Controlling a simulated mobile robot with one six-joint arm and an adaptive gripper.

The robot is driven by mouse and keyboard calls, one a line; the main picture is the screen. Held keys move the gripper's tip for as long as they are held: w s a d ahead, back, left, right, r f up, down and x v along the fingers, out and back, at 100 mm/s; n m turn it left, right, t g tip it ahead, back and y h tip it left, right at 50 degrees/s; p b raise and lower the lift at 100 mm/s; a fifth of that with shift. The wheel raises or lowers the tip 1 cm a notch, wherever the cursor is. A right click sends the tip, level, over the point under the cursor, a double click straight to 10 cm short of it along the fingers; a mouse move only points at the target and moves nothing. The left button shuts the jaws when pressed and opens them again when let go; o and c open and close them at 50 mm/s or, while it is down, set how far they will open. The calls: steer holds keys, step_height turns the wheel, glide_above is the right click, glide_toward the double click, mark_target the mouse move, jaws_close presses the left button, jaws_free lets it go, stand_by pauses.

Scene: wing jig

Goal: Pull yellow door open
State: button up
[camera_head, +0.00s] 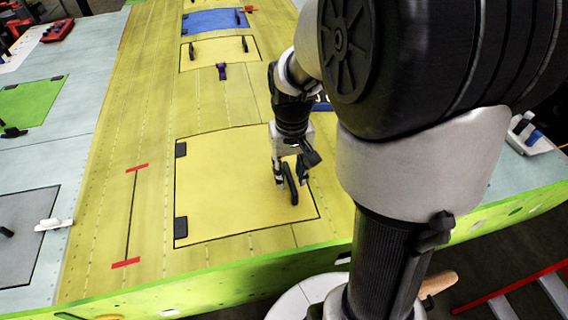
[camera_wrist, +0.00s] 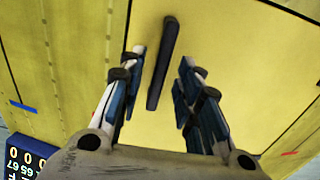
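The yellow door (camera_head: 222,192) is a large panel in the yellow wing skin, outlined in black, and it lies flush with the skin. Two black hinges sit along its left edge. Its black bar handle (camera_head: 290,184) is near the right side, and in the wrist view the handle (camera_wrist: 163,62) runs up from between the fingers. My gripper (camera_head: 290,178) is over the handle. In the wrist view my gripper (camera_wrist: 162,85) is open, with a blue-padded finger on each side of the handle and gaps between. I cannot tell how far above the door the fingertips are.
A smaller yellow panel (camera_head: 218,52) with two handles and a blue panel (camera_head: 215,20) lie farther up the wing. A green panel (camera_head: 30,102) and a grey panel (camera_head: 22,234) are at left. A purple clip (camera_head: 222,71) stands on the skin. A green edge (camera_head: 210,278) runs along the front.

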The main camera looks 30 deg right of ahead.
jaws_close()
stand_by(0.4)
stand_by(0.4)
